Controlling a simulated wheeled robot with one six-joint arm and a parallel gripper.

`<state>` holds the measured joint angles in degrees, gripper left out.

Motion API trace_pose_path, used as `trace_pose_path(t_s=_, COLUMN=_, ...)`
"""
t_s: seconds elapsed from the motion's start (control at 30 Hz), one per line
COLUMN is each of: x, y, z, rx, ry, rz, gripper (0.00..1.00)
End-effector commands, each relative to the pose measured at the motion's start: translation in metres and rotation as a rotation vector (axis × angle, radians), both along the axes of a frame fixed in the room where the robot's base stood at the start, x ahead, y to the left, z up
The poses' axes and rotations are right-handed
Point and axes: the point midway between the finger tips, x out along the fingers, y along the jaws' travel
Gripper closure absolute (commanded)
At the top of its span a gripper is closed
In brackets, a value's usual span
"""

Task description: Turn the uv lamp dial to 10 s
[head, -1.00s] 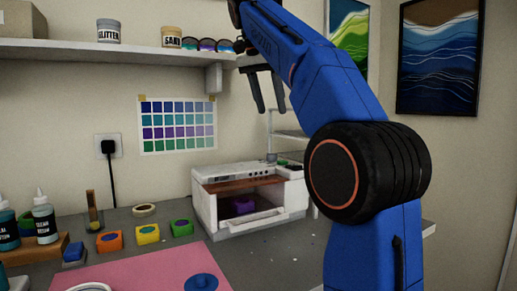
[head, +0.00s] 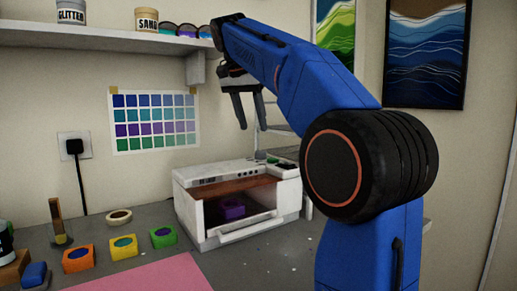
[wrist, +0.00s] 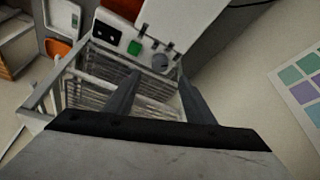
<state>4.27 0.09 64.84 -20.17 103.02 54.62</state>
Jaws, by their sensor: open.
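The white UV lamp (head: 187,207) stands on the grey bench in the head view, a boxy housing with an open front and a purple mould (head: 233,210) inside. Small dark controls line its top front edge, but no dial marking can be read. My gripper (head: 252,118) is open and empty, fingers pointing down, above and apart from the lamp's right rear.
Orange (head: 78,258), green (head: 163,237) and yellow moulds sit left of the lamp, by a pink mat (head: 150,275). A shelf (head: 120,43) with jars hangs above. A white wire rack (wrist: 100,75) lies below my fingers in the wrist view.

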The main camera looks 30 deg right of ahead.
Motion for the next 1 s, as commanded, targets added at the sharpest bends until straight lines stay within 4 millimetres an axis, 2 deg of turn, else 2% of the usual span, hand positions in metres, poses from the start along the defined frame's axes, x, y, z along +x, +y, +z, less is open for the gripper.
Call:
trace_pose_path(t_s=0.3, x=0.008, y=-0.019, z=-0.052, rx=0.001, ry=0.003, rz=0.000, gripper=0.51)
trace_pose_path(t_s=0.5, x=0.013, y=-0.029, z=-0.077, rx=0.001, ry=0.001, rz=0.000, gripper=0.51)
trace_pose_path(t_s=0.7, x=0.015, y=-0.033, z=-0.088, rx=0.001, ry=0.001, rz=0.001, gripper=0.51)
trace_pose_path(t_s=1.0, x=0.015, y=-0.033, z=-0.089, rx=0.000, ry=0.000, rz=0.001, gripper=0.51)
